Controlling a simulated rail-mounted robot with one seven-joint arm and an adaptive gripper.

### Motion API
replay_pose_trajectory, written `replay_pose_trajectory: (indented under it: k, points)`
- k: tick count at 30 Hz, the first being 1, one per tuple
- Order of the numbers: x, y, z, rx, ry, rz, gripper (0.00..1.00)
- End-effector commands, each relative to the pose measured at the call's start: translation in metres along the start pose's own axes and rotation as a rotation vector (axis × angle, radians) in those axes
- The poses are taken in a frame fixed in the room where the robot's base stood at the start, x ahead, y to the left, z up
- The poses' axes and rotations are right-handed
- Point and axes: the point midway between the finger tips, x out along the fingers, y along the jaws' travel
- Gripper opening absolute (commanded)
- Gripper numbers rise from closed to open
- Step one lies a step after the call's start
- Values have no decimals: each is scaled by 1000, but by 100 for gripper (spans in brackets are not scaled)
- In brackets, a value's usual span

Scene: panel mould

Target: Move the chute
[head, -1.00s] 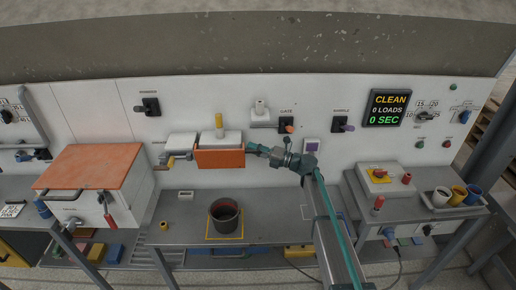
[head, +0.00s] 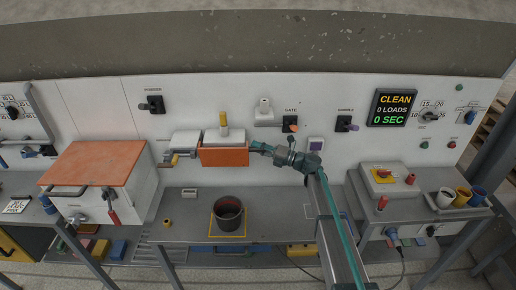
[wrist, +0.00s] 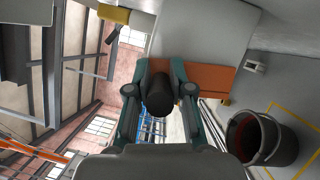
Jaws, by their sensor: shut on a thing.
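The chute appears to be the box with an orange front (head: 224,157) and white top, mounted on the white wall panel above the bench. A yellow upright post (head: 223,118) stands at its top. My gripper (head: 256,148) is at its right end. In the wrist view, my gripper (wrist: 160,76) is shut on a dark round handle (wrist: 159,98), and the orange front (wrist: 213,78) lies just beyond it. The fingers hide where the handle joins the box.
A dark bucket (head: 228,214) stands on the bench inside a yellow square, below the box. A grey-white unit (head: 186,138) adjoins the box on the left. The gate switch (head: 290,123) is on the wall at the upper right. Bench space right of the bucket looks clear.

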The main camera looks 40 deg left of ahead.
Motion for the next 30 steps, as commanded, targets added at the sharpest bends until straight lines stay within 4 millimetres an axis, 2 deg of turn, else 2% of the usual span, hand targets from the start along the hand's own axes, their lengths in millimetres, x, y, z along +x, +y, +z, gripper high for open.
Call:
replay_pose_trajectory:
  k: [1,8,9,13,23,26,30]
  points:
    - [-1,-5,-2,0,2,-9,0]
    - [-1,-6,-2,0,2,-10,0]
    - [-1,-6,-2,0,2,-10,24]
    - [-1,-5,-1,0,2,-8,46]
    - [-1,-2,-1,0,1,-4,47]
    - [-6,-2,-1,0,1,-4,47]
    - [-24,-1,-1,0,-1,-4,47]
